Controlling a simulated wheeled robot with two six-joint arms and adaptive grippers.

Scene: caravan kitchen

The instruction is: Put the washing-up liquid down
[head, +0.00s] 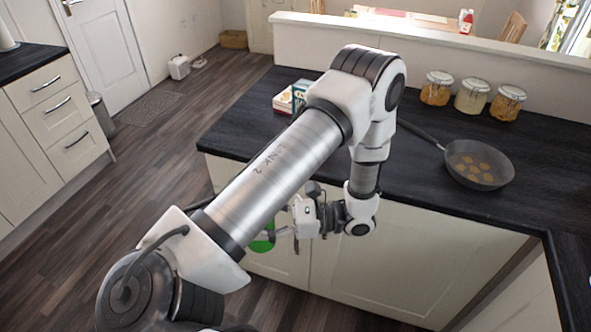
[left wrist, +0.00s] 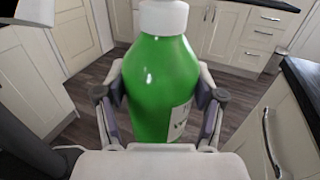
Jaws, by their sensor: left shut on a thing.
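The washing-up liquid is a green bottle (left wrist: 160,75) with a white cap and a pale label. In the left wrist view it stands between the fingers of my left gripper (left wrist: 163,100), which is shut on it. In the head view only a small green part of the bottle (head: 263,244) shows; my own arm hides most of it. There, my left gripper (head: 288,229) is in front of the island's cabinet doors, lower than the worktop. The bottle is in the air, clear of the worktop. My right gripper is not in view.
The dark worktop (head: 420,185) carries a frying pan (head: 478,165) with food pieces at right, several lidded jars (head: 472,97) at the back and small boxes (head: 299,92) at left. Worktop between boxes and pan is partly hidden by my arm. A bin (head: 101,114) stands by the left drawers.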

